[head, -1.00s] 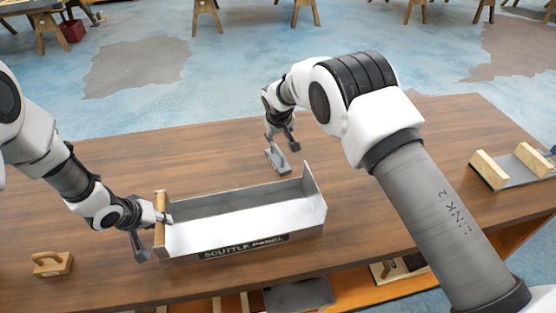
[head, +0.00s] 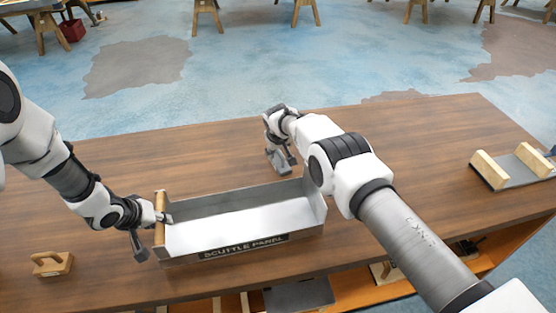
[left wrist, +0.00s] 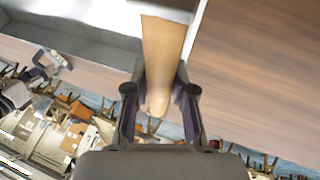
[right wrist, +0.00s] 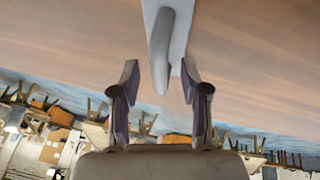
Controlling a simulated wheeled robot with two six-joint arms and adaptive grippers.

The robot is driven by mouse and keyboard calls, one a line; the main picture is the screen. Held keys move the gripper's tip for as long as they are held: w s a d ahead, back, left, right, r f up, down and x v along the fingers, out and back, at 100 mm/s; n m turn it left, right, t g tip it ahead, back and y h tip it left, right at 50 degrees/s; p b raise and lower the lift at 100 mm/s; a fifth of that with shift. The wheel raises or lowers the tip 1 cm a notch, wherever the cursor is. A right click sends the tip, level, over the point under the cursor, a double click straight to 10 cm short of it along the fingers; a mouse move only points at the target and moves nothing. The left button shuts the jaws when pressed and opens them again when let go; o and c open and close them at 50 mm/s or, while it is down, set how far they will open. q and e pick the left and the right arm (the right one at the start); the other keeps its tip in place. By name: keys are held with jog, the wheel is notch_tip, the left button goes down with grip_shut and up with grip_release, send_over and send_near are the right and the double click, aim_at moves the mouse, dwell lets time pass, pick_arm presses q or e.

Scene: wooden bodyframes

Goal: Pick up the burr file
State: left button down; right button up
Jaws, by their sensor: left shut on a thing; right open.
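A grey tool with a raised grey handle on a flat plate, apparently the burr file (head: 275,165), lies on the table behind the scuttle panel tray. Its handle (right wrist: 160,50) also shows in the right wrist view, pointing in between my fingers. My right gripper (right wrist: 160,82) is open, with one finger on each side of the handle's near end, and does not grip it. In the head view my right gripper (head: 284,160) is low over the tool and partly hides it. My left gripper (left wrist: 160,100) is shut on the wooden handle (left wrist: 163,50) of the tray.
The metal scuttle panel tray (head: 243,253) stands at the table's front middle. A wooden block with a handle (head: 52,263) lies at the left. A metal plate with two wooden bars (head: 515,167) lies at the right. The back of the table (head: 400,120) is clear.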

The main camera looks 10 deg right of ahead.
grip_shut()
jog(key=shift+r, duration=0.1)
